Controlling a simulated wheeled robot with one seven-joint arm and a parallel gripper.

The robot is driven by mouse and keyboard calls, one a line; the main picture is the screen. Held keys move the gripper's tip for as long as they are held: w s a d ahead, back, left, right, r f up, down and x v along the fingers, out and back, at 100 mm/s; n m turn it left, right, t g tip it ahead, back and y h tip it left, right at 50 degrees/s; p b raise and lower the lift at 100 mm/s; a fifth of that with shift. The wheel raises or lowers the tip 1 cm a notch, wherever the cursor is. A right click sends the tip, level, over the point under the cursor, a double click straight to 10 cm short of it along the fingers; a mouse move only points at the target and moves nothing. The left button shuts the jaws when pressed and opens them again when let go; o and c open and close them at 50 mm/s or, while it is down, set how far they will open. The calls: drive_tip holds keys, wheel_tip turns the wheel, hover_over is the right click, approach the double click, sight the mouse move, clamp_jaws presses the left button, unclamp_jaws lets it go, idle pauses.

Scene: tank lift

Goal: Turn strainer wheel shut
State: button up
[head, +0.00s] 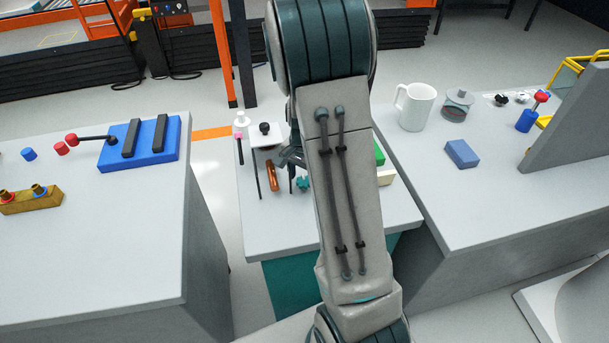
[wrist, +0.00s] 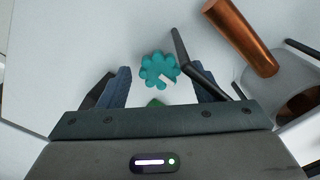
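The strainer wheel (wrist: 156,66) is a small teal knob with a lobed rim and a white mark on its lower right side in the wrist view. In the head view the teal wheel (head: 303,183) sits on the middle bench, partly beside my arm. My gripper (wrist: 160,78) is open, with one dark blue finger on each side of the wheel in the picture. I see no contact between fingers and wheel; the height gap is hard to judge. In the head view my gripper (head: 291,157) is mostly hidden by my arm.
A copper cylinder (wrist: 243,36) and a dark rod (wrist: 186,55) stand close right of the wheel in the wrist view. The middle bench (head: 280,232) also carries a white plate with a black knob (head: 265,128). A mug (head: 415,107) stands on the right bench.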

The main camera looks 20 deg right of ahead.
wheel_tip(320, 180, up, 14)
idle(0.6)
drive_tip(key=shift+f, duration=0.1)
drive_tip(key=s+a+r+n+t, duration=0.1)
drive_tip(key=s+a+r+n, duration=0.1)
drive_tip(key=s+a+n, duration=0.3)
drive_tip(key=s+a+r+n+t, duration=0.1)
drive_tip(key=s+a+n, duration=0.3)
drive_tip(key=s, duration=0.8)
drive_tip(key=shift+s+a+r+n+t, duration=0.35)
drive_tip(key=shift+r+n+t, duration=0.05)
drive_tip(key=shift+n, duration=0.7)
